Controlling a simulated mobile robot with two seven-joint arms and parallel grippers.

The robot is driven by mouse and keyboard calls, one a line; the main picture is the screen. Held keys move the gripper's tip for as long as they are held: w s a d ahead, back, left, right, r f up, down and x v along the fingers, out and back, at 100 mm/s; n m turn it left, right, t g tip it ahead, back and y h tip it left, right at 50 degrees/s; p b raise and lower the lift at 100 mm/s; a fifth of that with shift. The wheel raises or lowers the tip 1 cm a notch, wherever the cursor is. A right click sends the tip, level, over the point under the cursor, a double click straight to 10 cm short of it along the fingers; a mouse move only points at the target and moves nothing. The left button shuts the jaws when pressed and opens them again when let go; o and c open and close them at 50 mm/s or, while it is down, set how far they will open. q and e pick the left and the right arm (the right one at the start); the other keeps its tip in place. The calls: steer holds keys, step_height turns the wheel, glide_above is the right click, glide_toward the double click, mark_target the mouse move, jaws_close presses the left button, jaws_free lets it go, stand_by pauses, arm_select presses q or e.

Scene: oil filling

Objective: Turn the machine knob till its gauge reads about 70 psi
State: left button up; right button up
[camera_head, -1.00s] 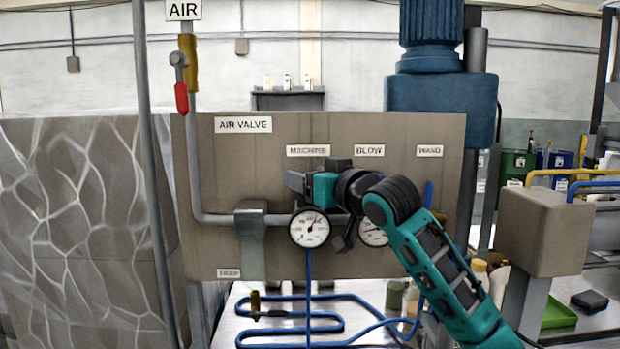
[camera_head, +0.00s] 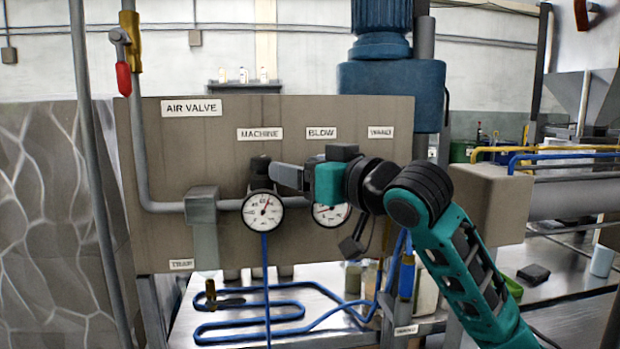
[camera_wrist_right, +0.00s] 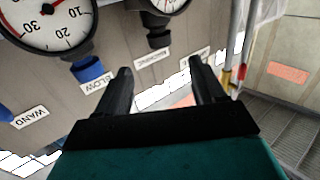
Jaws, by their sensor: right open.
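The black machine knob (camera_head: 260,166) sits on the grey panel under the MACHINE label (camera_head: 260,134). The machine gauge (camera_head: 262,212) hangs below it, its needle pointing just right of straight up; its numbers are too small to read surely. My right gripper (camera_head: 276,177) is open, its fingertips pointing left and close to the knob's right side. In the right wrist view, the two fingers (camera_wrist_right: 163,82) stand apart with nothing held. The machine knob (camera_wrist_right: 158,40) shows beyond them there, outside the jaws. My left gripper is not in view.
The blow gauge (camera_head: 331,214) is partly hidden behind my right gripper; its blue knob (camera_wrist_right: 88,70) shows in the wrist view. A red-handled valve (camera_head: 123,78) is at upper left. Blue hose (camera_head: 250,318) loops over the table below. A grey box (camera_head: 485,196) stands right.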

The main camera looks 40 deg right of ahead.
steer(key=shift+s, duration=0.9)
